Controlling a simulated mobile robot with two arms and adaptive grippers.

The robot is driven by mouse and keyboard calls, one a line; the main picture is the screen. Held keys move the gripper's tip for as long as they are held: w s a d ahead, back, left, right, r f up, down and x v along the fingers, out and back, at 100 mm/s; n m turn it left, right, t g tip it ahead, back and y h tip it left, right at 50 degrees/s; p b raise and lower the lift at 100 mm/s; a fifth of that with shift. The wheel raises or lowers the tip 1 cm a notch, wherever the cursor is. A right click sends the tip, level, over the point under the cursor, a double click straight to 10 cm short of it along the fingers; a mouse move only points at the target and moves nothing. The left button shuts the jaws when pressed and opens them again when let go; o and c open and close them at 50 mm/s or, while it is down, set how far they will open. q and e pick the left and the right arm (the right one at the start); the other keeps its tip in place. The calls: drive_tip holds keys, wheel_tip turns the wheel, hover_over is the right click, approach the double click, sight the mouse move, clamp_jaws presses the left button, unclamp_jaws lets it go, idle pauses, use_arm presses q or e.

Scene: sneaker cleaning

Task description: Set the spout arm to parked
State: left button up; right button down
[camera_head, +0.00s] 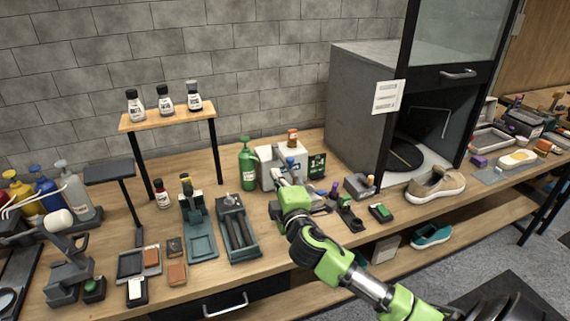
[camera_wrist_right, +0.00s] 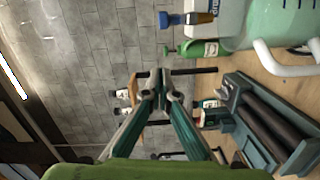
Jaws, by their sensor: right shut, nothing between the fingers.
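My right gripper (camera_head: 282,182) reaches in from the lower right, over the middle of the bench in front of a white boxy unit (camera_head: 267,165). In the right wrist view its two fingers (camera_wrist_right: 160,88) meet at the tips, with nothing between them. A pale green tank (camera_wrist_right: 280,28) with lettering is at the upper right there. A white bent tube (camera_wrist_right: 283,66), possibly the spout arm, curves at its lower side, apart from the fingertips. Its setting cannot be told. In the head view my gripper partly hides this area. My left gripper is not in view.
A green bottle (camera_head: 248,168) stands left of the white unit. A grey-green tray with rollers (camera_head: 238,226) is left of my gripper. A small shelf with bottles (camera_head: 166,118) stands behind. A dark cabinet (camera_head: 355,115) and a tan sneaker (camera_head: 436,187) are at the right.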

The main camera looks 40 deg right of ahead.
sight(286, 166)
drive_tip(key=w+d, duration=0.1)
drive_tip(key=w+d+p, duration=0.1)
drive_tip(key=w+d, duration=0.2)
drive_tip(key=shift+f+p, duration=0.25)
drive_tip(key=shift+p, duration=0.1)
drive_tip(key=shift+s+d+f, duration=0.15)
drive_tip(key=shift+s+d, duration=0.05)
drive_tip(key=shift+d, duration=0.5)
drive_tip(key=shift+d, duration=0.1)
